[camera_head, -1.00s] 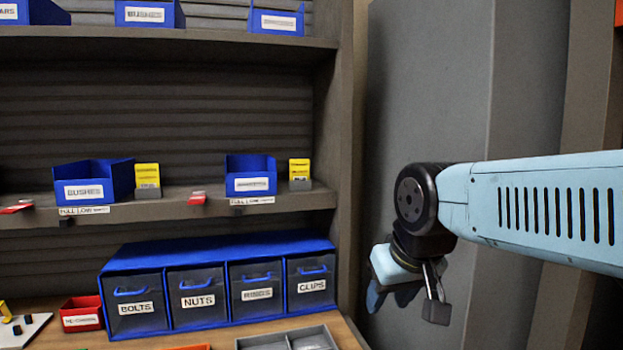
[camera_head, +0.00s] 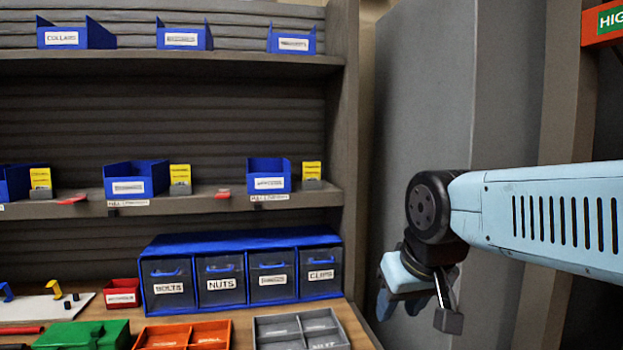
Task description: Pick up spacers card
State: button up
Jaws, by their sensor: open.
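Three yellow cards in grey holders stand on the middle shelf, each to the right of a blue bin: a left card (camera_head: 41,178), a middle card (camera_head: 180,174) and a right card (camera_head: 312,170). Their print is too small to read, so I cannot tell which is the spacers card. The labels of the middle bin (camera_head: 136,172) and right bin (camera_head: 268,169) are blurred too. My gripper (camera_head: 400,304) is open and empty. It hangs pointing down at the right, in front of the grey cabinet, apart from the shelf and the cards.
Blue bins, one reading COLLARS (camera_head: 72,36), line the top shelf. Below, a blue drawer unit (camera_head: 240,242) stands on the bench with orange (camera_head: 183,334) and grey (camera_head: 299,332) trays and a green box (camera_head: 88,336). A shelf upright (camera_head: 350,140) and tall grey cabinet (camera_head: 425,110) bound the right.

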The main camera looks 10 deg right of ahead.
aim_at(312, 170)
jog(key=u, duration=0.1)
jog(key=i, duration=0.95)
jog(key=z, duration=0.1)
